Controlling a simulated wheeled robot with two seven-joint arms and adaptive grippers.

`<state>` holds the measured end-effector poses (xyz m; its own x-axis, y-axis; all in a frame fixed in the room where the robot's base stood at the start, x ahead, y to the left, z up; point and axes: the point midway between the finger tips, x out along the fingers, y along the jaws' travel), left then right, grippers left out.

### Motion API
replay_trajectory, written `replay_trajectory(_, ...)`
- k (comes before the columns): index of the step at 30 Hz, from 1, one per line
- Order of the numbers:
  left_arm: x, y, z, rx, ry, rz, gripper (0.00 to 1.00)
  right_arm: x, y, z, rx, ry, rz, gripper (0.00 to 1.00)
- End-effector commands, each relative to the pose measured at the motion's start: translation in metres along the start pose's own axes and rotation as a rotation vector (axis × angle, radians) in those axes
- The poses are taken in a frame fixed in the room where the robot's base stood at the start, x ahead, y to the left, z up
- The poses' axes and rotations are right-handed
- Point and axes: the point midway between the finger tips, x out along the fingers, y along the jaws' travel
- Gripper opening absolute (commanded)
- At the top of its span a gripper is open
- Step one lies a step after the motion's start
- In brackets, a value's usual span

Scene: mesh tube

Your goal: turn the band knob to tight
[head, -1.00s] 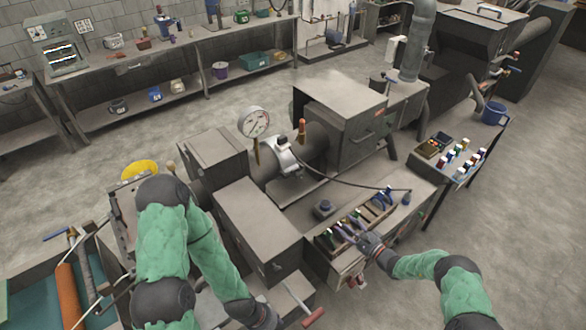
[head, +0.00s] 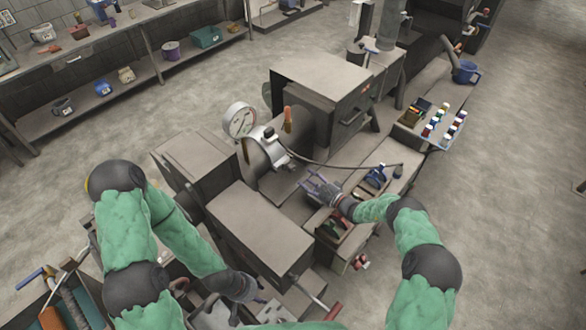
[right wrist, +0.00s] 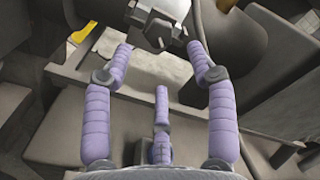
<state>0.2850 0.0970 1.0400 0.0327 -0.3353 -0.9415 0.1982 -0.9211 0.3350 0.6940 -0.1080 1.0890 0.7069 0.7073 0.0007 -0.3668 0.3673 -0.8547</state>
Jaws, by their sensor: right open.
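A pale grey metal band (head: 270,146) with a small block-like fitting sits around the dark tube, beside the round gauge. In the right wrist view a grey fitting (right wrist: 160,32), which looks like the band's knob, lies at the top centre, ahead of and between the fingertips. I cannot read its setting. My right gripper (head: 314,184) is open and empty, with purple fingers spread, to the lower right of the band. In the right wrist view the gripper (right wrist: 159,50) appears apart from the fitting. My left gripper (head: 242,288) is low beside the front bench; its fingers are unclear.
The gauge (head: 240,121) and an orange-topped handle (head: 287,120) stand close to the band. A dark cable (head: 340,167) runs right from it. A large grey box (head: 328,88) stands behind and another box (head: 252,228) in front. Tools lie in a rack below my right arm.

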Motion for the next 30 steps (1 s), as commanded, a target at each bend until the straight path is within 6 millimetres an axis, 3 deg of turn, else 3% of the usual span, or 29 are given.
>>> replay_trajectory(9, -0.009, 0.003, -0.001, -0.001, 0.002, 0.000, 0.40, 0.050, 0.000, 0.002, 0.000, -0.002, 0.001, 0.58)
replay_trajectory(15, -0.011, 0.004, 0.000, -0.001, 0.002, 0.000, 0.40, 0.069, 0.000, 0.001, 0.000, -0.001, 0.000, 0.58)
replay_trajectory(28, -0.012, 0.004, 0.000, -0.001, 0.002, 0.000, 0.40, 0.076, 0.000, 0.000, 0.000, 0.000, 0.000, 0.58)
replay_trajectory(29, -0.012, 0.004, 0.000, -0.001, 0.002, 0.000, 0.40, 0.076, 0.000, 0.000, 0.000, 0.000, 0.000, 0.55)
replay_trajectory(30, -0.012, 0.004, 0.000, -0.001, 0.002, 0.000, 0.40, 0.076, 0.000, 0.000, 0.000, 0.000, 0.000, 0.44)
